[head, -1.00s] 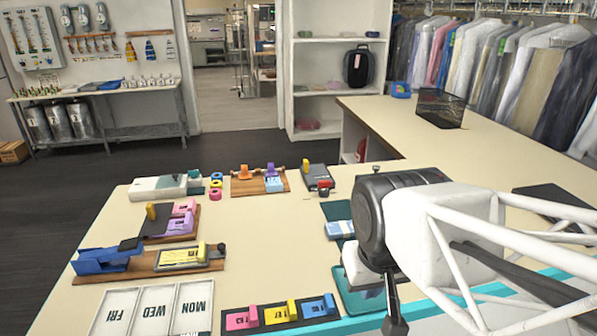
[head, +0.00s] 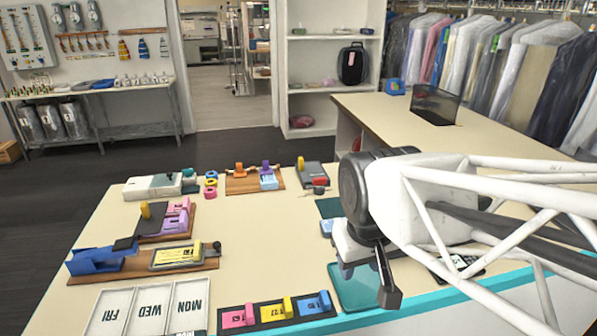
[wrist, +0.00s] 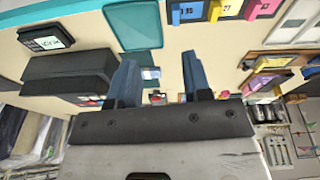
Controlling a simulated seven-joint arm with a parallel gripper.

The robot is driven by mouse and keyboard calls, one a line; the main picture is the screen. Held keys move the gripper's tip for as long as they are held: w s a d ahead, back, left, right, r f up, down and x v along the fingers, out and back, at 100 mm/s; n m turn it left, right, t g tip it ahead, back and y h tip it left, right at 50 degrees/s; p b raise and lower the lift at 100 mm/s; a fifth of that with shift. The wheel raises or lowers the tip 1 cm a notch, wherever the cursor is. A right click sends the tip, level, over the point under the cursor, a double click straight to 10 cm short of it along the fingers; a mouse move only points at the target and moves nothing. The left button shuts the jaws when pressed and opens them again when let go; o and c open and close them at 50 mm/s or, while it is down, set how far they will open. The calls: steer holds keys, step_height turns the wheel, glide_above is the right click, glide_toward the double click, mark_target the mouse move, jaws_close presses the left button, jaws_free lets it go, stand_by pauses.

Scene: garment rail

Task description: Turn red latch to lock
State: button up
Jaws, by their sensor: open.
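A small red piece (head: 320,182), which may be the red latch, sits by a dark grey block with a yellow knob (head: 301,164) at the back of the counter. Its shape is too small to make out. My gripper (wrist: 160,58) is open and empty, its two blue fingers apart in the wrist view. In the head view it hangs over the counter's right part, in front of and to the right of the red piece and well apart from it. My arm largely hides the fingers there.
A teal tray (head: 356,288) lies below my gripper. Boards with coloured blocks (head: 278,313) and a blue clamp (head: 98,258) stand on the left and front. A wire basket (head: 436,104) is at the back right. The counter's middle is fairly clear.

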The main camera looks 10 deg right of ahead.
steer(key=w+d+r+n+g+h, duration=0.1)
steer(key=w+r+n, duration=0.1)
steer(key=w, duration=0.5)
steer(key=w+d+r+n, duration=0.1)
steer(key=w+n, duration=0.2)
steer(key=w, duration=0.5)
steer(key=n+g+h, duration=0.2)
steer(key=n+h, duration=0.1)
steer(key=n, duration=0.9)
glide_toward(319, 178)
steer(key=f, duration=0.1)
steer(key=shift+s+d+f, duration=0.25)
steer(key=shift+d+f, duration=0.05)
steer(key=shift+f, duration=0.1)
steer(key=shift+x, duration=3.8)
steer(key=shift+w+d, duration=0.1)
jaws_close()
